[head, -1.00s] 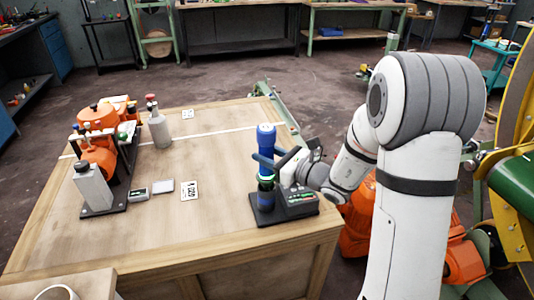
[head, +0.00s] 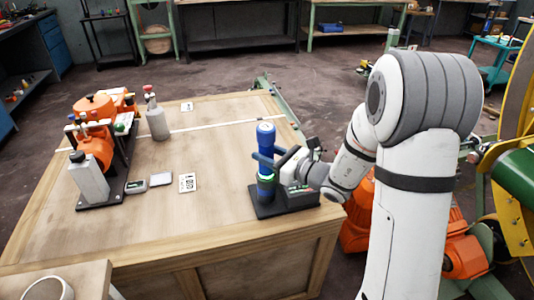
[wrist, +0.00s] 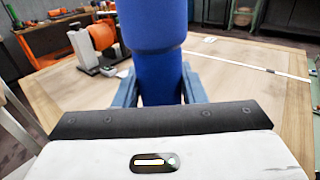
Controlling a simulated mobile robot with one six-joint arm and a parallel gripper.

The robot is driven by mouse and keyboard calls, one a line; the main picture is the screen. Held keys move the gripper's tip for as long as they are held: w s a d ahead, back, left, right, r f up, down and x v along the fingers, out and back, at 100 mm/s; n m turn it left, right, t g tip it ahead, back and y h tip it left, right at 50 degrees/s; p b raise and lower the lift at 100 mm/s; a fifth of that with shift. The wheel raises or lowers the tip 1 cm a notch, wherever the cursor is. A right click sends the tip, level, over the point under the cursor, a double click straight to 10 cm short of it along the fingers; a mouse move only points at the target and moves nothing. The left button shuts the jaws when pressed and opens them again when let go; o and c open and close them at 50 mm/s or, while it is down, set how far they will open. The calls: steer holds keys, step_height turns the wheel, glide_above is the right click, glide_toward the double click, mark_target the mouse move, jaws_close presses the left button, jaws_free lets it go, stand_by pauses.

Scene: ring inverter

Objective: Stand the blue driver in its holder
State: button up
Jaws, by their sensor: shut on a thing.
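The blue driver (head: 266,138) stands upright near the table's front right edge. My gripper (head: 264,163) is shut on its body, the fingers reaching across it from the right. In the wrist view the blue driver (wrist: 150,50) rises between the fingers and fills the middle. I cannot tell how deep the driver sits in the holder.
The table's middle (head: 215,150) is clear.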

steer(key=o, duration=0.9)
steer(key=shift+c, duration=0.2)
steer(key=o, duration=0.4)
steer(key=shift+f, duration=0.15)
steer(key=shift+o, duration=0.2)
steer(key=shift+d, duration=0.1)
steer(key=v, duration=0.8)
steer(key=s+a+r+n+g+h+p, duration=0.25)
steer(key=s+n+g, duration=0.25)
steer(key=s+n, duration=0.25)
steer(key=s+a+r+n+g+h+p, duration=0.1)
steer(key=s+r+n+g+h+p, duration=0.1)
steer(key=s+r+n+g+p, duration=0.45)
steer(key=s+d+r+n+t+h+p, duration=0.3)
steer(key=s+d+n+h, duration=0.4)
steer(key=d+n+h, duration=0.3)
steer(key=d+r+t, duration=0.1)
steer(key=d, duration=0.2)
steer(key=shift+s+r+n, duration=0.2)
steer(key=shift+r+n, duration=0.15)
steer(key=shift+n, duration=0.05)
